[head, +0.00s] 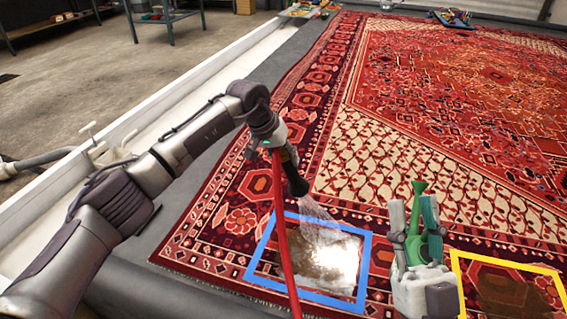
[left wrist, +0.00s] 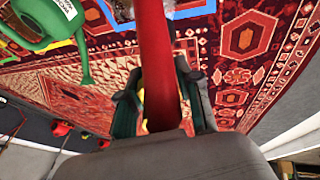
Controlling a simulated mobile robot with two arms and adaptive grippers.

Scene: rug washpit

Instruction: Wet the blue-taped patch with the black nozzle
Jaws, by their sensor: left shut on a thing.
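My left gripper (head: 279,143) is shut on the red hose (head: 280,220) near its black nozzle (head: 295,183); the hose also runs between the fingers in the left wrist view (left wrist: 158,75). The nozzle points down and right, and a fan of water (head: 318,220) falls inside the blue-taped patch (head: 262,250). The rug there looks dark and wet, with a bright glare. My right gripper (head: 415,215) is to the right of the patch, with a green spouted can (head: 419,190) at its fingers. Whether it grips the can is unclear.
A yellow-taped patch (head: 510,264) with a dark area lies at the right. The patterned rug (head: 450,90) spreads behind. A white curb (head: 215,80) runs along the left. A blue tray of small items (head: 452,18) sits at the far end.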

